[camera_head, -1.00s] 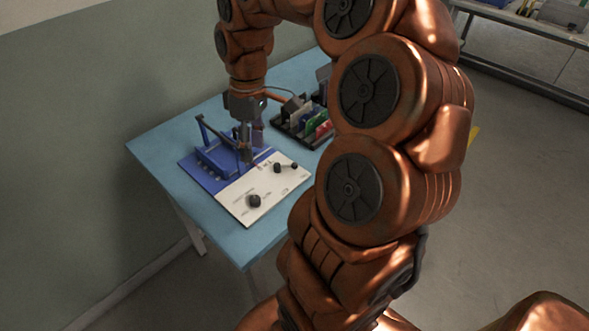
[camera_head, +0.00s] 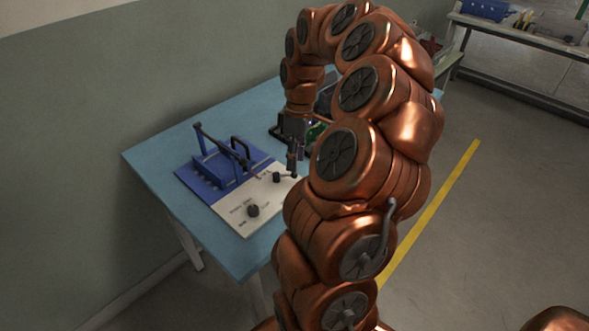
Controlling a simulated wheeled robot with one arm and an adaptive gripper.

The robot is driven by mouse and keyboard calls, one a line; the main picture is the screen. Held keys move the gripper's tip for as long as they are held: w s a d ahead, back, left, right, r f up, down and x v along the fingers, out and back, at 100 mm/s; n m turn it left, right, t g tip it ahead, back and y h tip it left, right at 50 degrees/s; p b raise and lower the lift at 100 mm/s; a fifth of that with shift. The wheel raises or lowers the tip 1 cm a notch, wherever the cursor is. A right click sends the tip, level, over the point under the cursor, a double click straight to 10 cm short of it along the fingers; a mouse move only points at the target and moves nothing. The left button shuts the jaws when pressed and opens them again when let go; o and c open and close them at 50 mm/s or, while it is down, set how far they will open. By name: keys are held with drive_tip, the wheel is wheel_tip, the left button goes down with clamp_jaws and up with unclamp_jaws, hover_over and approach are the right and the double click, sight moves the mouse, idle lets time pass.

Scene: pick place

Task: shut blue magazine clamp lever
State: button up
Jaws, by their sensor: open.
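The blue magazine (camera_head: 212,172) stands on the left half of a blue-and-white panel on the table. A dark curved bar (camera_head: 243,150) stands at the magazine's right side. My gripper (camera_head: 295,159) is open and empty, with its fingers pointing down. It is to the right of the magazine, near the panel's right edge and apart from the lever. My arm hides part of the table behind it.
A dark rack with green parts (camera_head: 316,131) is partly hidden behind my gripper. The blue table (camera_head: 160,150) is clear at left. A workbench (camera_head: 520,48) stands far right.

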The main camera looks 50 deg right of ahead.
sight(286, 176)
drive_tip(key=shift+s+a+f, duration=0.1)
drive_tip(key=shift+a+f, duration=0.1)
drive_tip(key=shift+f, duration=0.75)
drive_tip(key=shift+s+a+f, duration=0.1)
drive_tip(key=shift+a+f, duration=0.05)
drive_tip(key=shift+f, duration=0.75)
clamp_jaws()
